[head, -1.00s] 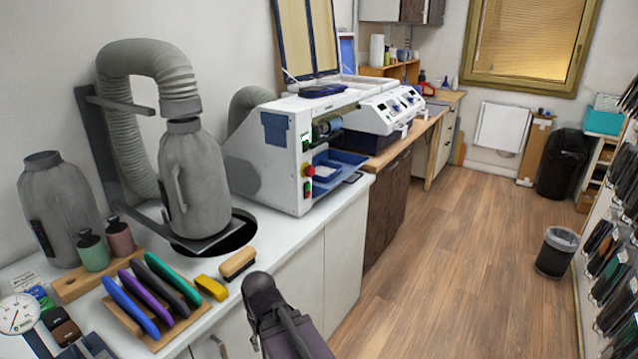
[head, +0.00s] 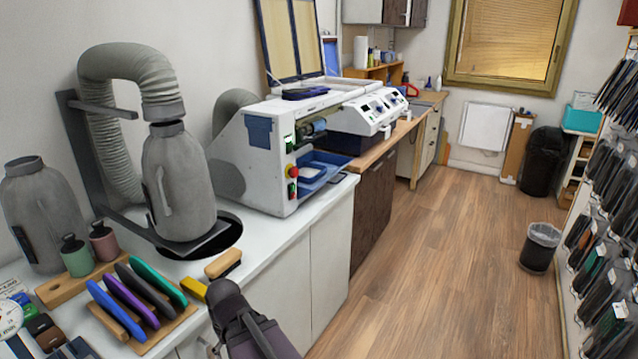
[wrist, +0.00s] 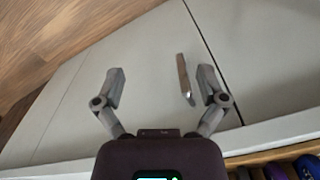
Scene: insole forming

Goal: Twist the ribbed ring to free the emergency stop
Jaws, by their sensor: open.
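A red round emergency stop (head: 292,171) sits on the end face of the white machine (head: 258,180) on the counter. It is too small here to make out ribs on its ring. My gripper (wrist: 161,75) is open and empty in the wrist view, its two fingers spread before a pale cabinet front with a metal handle (wrist: 184,78). In the head view my dark arm end shows low in the middle, in front of the counter, and its fingertips cannot be made out. It is well apart from the emergency stop, which is not in the wrist view.
A grey dust-collector canister (head: 180,185) with a hose stands left of the machine. Coloured insoles (head: 125,300), a brush (head: 223,263) and a yellow block (head: 194,288) lie near the counter's front edge. The wooden floor (head: 430,250) is open to the right; a bin (head: 538,250) stands there.

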